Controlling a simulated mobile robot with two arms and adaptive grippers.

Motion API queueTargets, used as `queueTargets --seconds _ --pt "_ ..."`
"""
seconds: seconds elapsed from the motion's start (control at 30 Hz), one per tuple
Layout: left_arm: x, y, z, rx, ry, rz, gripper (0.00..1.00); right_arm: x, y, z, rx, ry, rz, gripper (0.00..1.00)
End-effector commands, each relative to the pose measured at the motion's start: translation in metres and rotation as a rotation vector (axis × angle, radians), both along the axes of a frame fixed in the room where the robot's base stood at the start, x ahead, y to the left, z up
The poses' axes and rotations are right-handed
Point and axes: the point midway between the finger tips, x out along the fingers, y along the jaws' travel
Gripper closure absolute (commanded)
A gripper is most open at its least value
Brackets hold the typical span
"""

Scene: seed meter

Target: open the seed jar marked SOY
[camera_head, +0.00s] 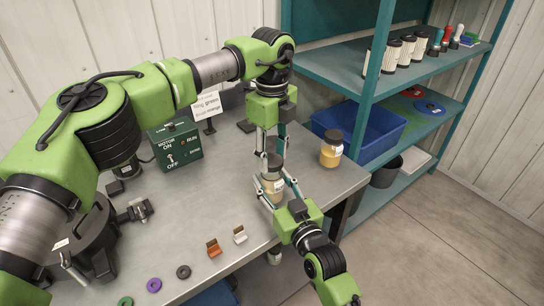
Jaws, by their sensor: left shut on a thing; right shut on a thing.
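A clear jar (273,184) with a dark lid (272,161) and tan contents stands upright at the table's right edge. Its label is too small to read. My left gripper (271,157) points down from above and is shut on the lid. My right gripper (272,186) reaches in from the lower right and is shut on the jar's body. The lid sits on top of the jar; I cannot tell whether it is loose. A second jar (331,153) with a dark lid and yellow contents stands apart to the right, its label also unreadable.
A green motor switch box (177,144) and a printed sign (208,106) stand behind. Orange (214,248) and white (240,235) small parts and several rings (183,271) lie in front. A blue bin (360,122) sits on the teal shelf (430,125) at right.

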Motion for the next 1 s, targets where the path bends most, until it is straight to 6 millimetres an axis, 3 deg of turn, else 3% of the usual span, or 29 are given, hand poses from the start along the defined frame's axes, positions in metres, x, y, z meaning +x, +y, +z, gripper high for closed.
queueTargets --seconds 0.23,0.53,0.77,0.8,0.87,1.0 --pt "0.000 0.000 0.003 0.000 -0.001 0.000 0.88 0.000 0.000 -0.001 0.000 0.001 0.000 1.00" --pt "0.001 0.000 0.036 0.000 -0.003 0.001 0.88 0.000 0.000 -0.001 -0.001 0.002 0.000 1.00" --pt "0.000 0.000 0.040 0.001 0.001 0.000 0.88 0.000 0.000 -0.001 0.000 0.001 0.000 1.00" --pt "0.000 0.000 0.040 0.000 0.000 0.000 0.88 0.000 0.000 -0.001 0.000 0.001 0.000 0.51" --pt "0.000 0.000 0.040 0.000 0.000 0.000 0.88 0.000 0.000 -0.001 0.000 0.001 0.000 0.36" --pt "0.000 0.000 0.040 0.000 0.000 0.000 0.88 0.000 0.000 -0.001 0.000 0.001 0.000 0.36"
